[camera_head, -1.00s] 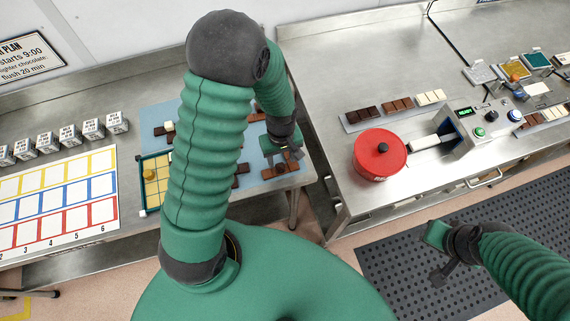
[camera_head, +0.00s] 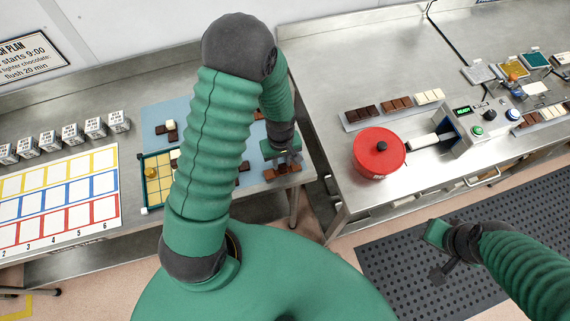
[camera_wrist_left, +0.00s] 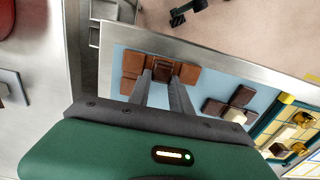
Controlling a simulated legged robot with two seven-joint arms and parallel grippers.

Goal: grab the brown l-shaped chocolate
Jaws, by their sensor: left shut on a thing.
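The brown L-shaped chocolate (camera_head: 283,172) is near the front right corner of the blue mat, under my left gripper (camera_head: 287,159). In the left wrist view the brown chocolate (camera_wrist_left: 131,66) is a row of blocks with one block bent off at its left end. My left gripper's fingers (camera_wrist_left: 162,76) are shut on the middle of that row. The fingers cover part of it, and I cannot tell whether it is clear of the mat. My right gripper (camera_head: 436,252) hangs empty over the dark floor mat; its opening is unclear.
Other chocolate pieces, one brown and cream (camera_wrist_left: 231,107), lie on the blue mat (camera_head: 155,113) beside a green-edged tray (camera_head: 141,180). A red pot (camera_head: 379,153) stands on the right bench, across a gap. My left arm hides part of the mat.

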